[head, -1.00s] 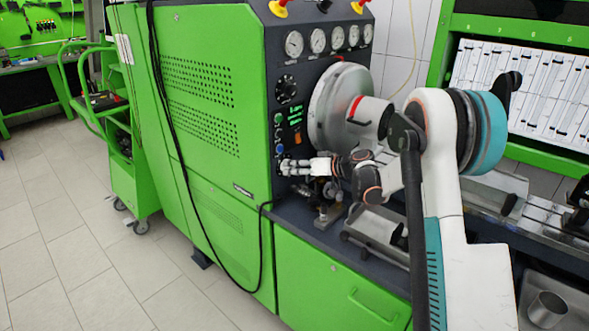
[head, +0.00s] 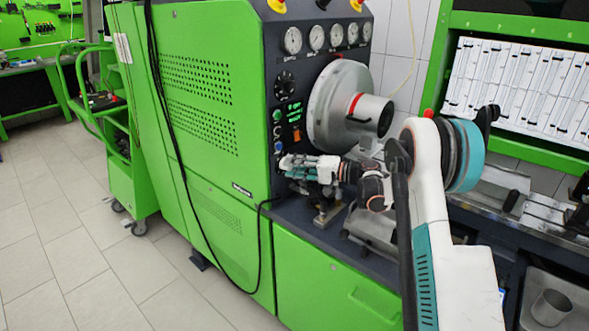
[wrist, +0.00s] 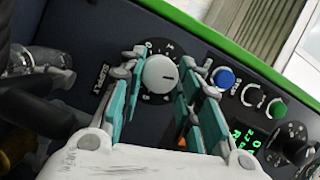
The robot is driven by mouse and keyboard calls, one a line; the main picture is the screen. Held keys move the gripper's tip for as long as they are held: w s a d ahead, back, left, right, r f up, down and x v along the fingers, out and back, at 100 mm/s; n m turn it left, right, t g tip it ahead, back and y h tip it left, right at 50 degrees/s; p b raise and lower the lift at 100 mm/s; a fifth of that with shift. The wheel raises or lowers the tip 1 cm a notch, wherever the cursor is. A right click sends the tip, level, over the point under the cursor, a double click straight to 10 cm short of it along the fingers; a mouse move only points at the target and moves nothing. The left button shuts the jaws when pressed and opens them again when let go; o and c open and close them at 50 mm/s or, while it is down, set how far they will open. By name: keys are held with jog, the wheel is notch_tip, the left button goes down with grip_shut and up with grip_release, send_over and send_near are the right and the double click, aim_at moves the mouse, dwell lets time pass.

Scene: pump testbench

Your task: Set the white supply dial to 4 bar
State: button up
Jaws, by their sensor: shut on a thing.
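The white supply dial (wrist: 160,75) is a round white knob with a short dark pointer line towards the right in the wrist view. Its dark scale plate has small white numerals, too small to read surely, and a label to its left. My gripper (wrist: 157,82) has teal-sided fingers on both sides of the knob and is shut on it.
A blue button (wrist: 224,77), a green button (wrist: 277,108) and a lit green display (wrist: 243,139) lie close to the right finger. In the head view a large grey metal drum (head: 335,105) juts out right of the panel, above my wrist. Gauges (head: 315,38) line the panel top.

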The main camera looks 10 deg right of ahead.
jog(key=shift+f+m+y, duration=0.1)
jog(key=shift+m+y, duration=0.2)
jog(key=shift+m, duration=0.7)
jog(key=o, duration=1.1)
jog(key=shift+c, duration=0.2)
